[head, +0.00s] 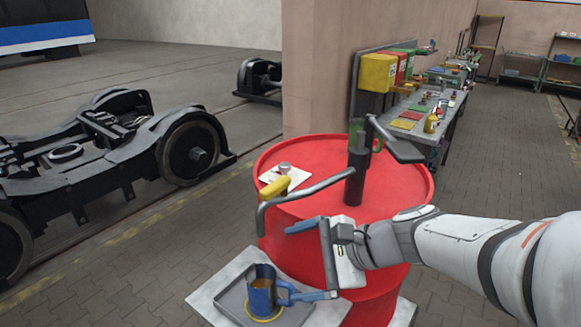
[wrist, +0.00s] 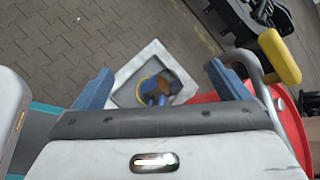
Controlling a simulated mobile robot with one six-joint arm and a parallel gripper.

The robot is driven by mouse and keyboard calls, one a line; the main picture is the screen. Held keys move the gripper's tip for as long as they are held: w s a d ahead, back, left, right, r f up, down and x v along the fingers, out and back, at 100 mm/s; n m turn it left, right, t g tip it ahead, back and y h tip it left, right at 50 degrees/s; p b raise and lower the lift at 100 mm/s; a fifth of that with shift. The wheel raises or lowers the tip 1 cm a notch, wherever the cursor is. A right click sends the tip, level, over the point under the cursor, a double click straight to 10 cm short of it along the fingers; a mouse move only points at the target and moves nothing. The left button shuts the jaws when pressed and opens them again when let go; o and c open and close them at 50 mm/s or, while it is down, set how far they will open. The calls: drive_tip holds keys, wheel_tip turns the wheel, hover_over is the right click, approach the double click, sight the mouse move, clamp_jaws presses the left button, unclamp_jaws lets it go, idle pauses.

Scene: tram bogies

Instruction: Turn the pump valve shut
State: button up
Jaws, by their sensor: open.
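The pump (head: 355,172) stands upright on a red drum (head: 405,190), its grey spout (head: 300,193) bending down at the left. A yellow valve handle (head: 275,187) sits on the spout. In the wrist view the yellow handle (wrist: 281,56) is at upper right, outside the jaws and beyond the right finger. My gripper (head: 288,264) is open and empty, in front of the drum and lower than the handle. In the wrist view my gripper (wrist: 158,69) has its fingers wide apart. A blue jug (head: 261,297) with brown contents stands below the spout.
The jug stands in a grey tray (head: 231,311) low beside the drum. A white card with a small metal piece (head: 284,170) lies on the drum top. A black bogie (head: 110,150) stands at left, a cluttered workbench (head: 425,115) behind. Paved floor is clear at right.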

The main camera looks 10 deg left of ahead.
drive_tip(key=w+r+m+y, duration=0.1)
drive_tip(key=w+a+m+t+y, duration=0.1)
drive_tip(key=w+m, duration=0.1)
drive_tip(key=w+a+r+m+t, duration=0.1)
drive_tip(key=w+m, duration=0.1)
drive_tip(key=shift+w+a+r+y, duration=0.1)
drive_tip(key=shift+r+y, duration=0.2)
drive_tip(key=shift+y, duration=0.1)
drive_tip(key=m+t+y, duration=0.1)
drive_tip(key=m+t, duration=0.4)
drive_tip(key=m, duration=0.1)
approach(269, 184)
drive_tip(key=w+a, duration=0.1)
drive_tip(key=w+a+f, duration=0.1)
drive_tip(key=shift+w+a+f+b, duration=0.1)
drive_tip(key=shift+w+f+b, duration=0.15)
drive_tip(key=shift+b, duration=0.1)
drive_tip(key=shift+w+a+r+m, duration=0.15)
drive_tip(key=shift+w+m, duration=0.1)
drive_tip(key=shift+m, duration=0.15)
drive_tip(key=p+x, duration=0.1)
drive_tip(key=x, duration=0.6)
drive_tip(key=shift+a+r+p, duration=0.1)
drive_tip(key=shift+a+p, duration=0.05)
drive_tip(key=shift+p, duration=0.2)
drive_tip(key=shift+c, duration=0.5)
drive_tip(key=c, duration=1.3)
drive_tip(key=shift+o, duration=0.2)
drive_tip(key=shift+y, duration=0.3)
